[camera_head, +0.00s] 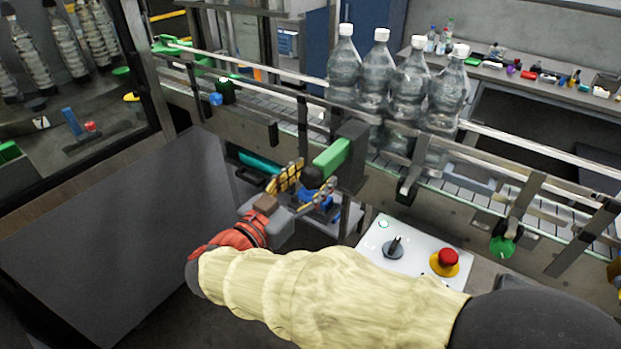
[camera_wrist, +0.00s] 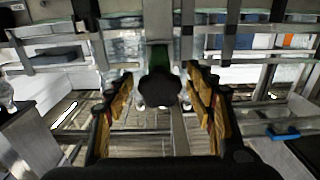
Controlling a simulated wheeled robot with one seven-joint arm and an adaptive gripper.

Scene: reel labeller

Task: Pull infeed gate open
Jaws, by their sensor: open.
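The infeed gate shows in the head view as a dark block (camera_head: 351,158) at the conveyor's near rail, with a green bar (camera_head: 332,157) that ends in a black knob (camera_head: 312,178). In the wrist view the round black knob (camera_wrist: 160,89) is in the middle and hides most of the green bar behind it. My gripper (camera_head: 308,182) is open, with its yellow-and-black fingers on either side of the knob. In the wrist view there is a gap between the knob and each finger. Nothing is held.
Several clear bottles (camera_head: 398,88) with white caps stand on the conveyor (camera_head: 288,117) behind the gate. A control panel (camera_head: 372,240) with a black switch and a red button (camera_head: 448,257) lies below the rail, close to my arm. A dark cabinet panel (camera_head: 120,230) stands at left.

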